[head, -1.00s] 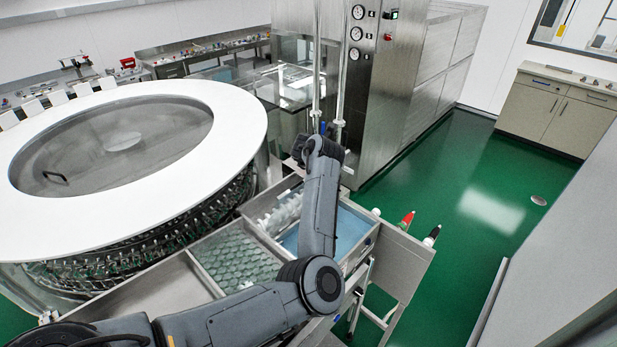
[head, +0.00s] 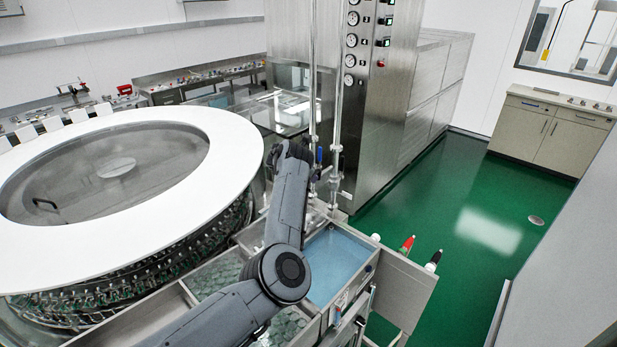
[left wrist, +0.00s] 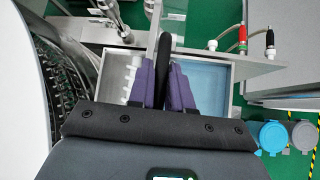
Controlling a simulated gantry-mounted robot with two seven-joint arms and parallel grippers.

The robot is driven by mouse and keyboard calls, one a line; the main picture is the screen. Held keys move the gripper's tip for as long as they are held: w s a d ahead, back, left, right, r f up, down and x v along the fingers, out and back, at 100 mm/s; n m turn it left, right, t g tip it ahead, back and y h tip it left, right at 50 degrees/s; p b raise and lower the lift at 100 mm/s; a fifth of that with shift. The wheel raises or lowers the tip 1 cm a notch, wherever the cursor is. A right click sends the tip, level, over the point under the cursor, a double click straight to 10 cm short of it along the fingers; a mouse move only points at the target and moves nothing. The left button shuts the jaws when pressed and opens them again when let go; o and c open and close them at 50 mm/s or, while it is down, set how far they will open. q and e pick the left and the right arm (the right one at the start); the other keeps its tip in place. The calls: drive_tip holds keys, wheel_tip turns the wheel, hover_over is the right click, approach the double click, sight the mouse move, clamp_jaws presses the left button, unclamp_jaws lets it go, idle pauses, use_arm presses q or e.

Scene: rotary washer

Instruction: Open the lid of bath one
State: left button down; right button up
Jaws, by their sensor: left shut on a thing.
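The trough in front of the big round washer has several compartments. One with blue liquid (head: 340,262) is uncovered on the right; it also shows in the left wrist view (left wrist: 210,80). Beside it, a compartment with white fittings (left wrist: 117,72) shows left of the fingers. My left gripper (left wrist: 165,80) has purple fingers shut on an upright dark bar, over the divider between these two compartments. I cannot tell whether the bar is a lid handle. In the head view my left arm hides the fingers and part of the trough. No label marks bath one. My right gripper is in neither view.
The round washer (head: 225,150) with a white rim stands left. Vertical pipes (head: 337,130) and a steel cabinet (head: 385,120) with gauges stand behind the trough. Red-tipped and black-tipped pegs (head: 407,244) stand at its right. Green floor (head: 460,225) is clear there.

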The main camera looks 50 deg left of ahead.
use_arm(q)
drive_tip(key=c, duration=1.2)
unclamp_jaws()
drive_tip(key=shift+w+d+f, duration=0.1)
drive_tip(key=shift+d, duration=0.05)
drive_tip(key=shift+o, duration=0.2)
drive_tip(key=shift+s+r, duration=0.45)
drive_tip(key=v, duration=0.9)
drive_tip(key=shift+s+r, duration=0.15)
drive_tip(key=shift+s, duration=0.1)
drive_tip(key=shift+d, duration=0.1)
